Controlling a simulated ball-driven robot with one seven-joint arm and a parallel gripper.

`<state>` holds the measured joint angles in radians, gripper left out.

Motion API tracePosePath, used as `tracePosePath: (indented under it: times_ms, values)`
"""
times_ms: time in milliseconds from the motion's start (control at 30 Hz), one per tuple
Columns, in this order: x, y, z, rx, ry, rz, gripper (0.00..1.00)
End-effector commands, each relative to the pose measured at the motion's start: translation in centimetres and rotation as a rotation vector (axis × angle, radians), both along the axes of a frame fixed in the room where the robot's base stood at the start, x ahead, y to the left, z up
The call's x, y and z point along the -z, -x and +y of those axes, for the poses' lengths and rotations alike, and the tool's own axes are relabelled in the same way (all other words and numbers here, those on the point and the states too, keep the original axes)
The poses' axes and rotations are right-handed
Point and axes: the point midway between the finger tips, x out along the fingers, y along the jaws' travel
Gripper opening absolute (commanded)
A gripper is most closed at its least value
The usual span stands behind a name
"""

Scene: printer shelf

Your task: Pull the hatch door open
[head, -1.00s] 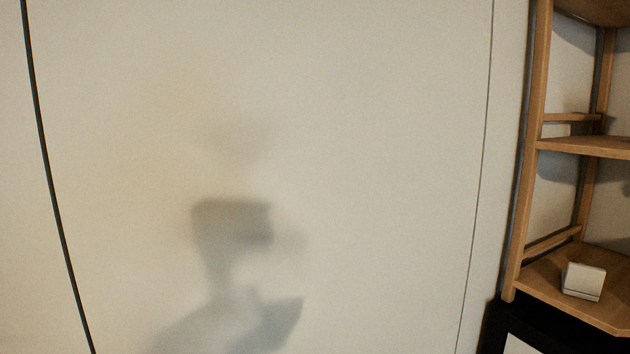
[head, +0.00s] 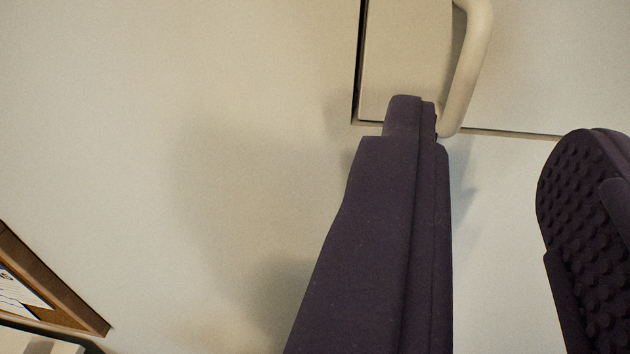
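The hatch door (head: 550,70) is a pale panel at the upper right of the head view. A dark gap marks its left and lower edges, and it looks closed. Its handle (head: 472,65) is a thick, white, curved bar, cut off by the top of the picture. My gripper (head: 503,125) is open, with two dark purple fingers. The left finger's tip is close beside the handle's lower end and hides a little of it. The right finger, with a studded pad, is well to the right. The handle's lower end appears between the fingers; I cannot tell whether anything touches.
A plain pale wall (head: 120,120) fills the left and lower middle, with soft shadows on it. At the lower left edge is a brown-framed board (head: 85,312) with a white paper (head: 20,298).

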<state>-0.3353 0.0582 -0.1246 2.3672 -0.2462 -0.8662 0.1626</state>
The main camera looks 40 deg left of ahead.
Motion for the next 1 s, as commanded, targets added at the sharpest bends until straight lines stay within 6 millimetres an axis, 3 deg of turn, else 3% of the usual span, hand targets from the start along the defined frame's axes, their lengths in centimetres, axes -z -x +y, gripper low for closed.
tracePosePath:
  times_ms: [433, 767, 800, 933, 1000]
  values:
    - [0.0, -6.1, 2.6, -0.002, -0.001, -0.004, 0.36]
    - [-0.1, -6.8, 2.9, -0.001, -0.001, -0.005, 0.36]
    - [-0.1, -6.8, 2.9, -0.001, -0.002, -0.005, 0.33]
    - [-0.1, -6.8, 2.9, -0.001, -0.002, -0.005, 0.04]
    - [-0.1, -6.8, 2.9, -0.001, -0.002, -0.005, 0.00]
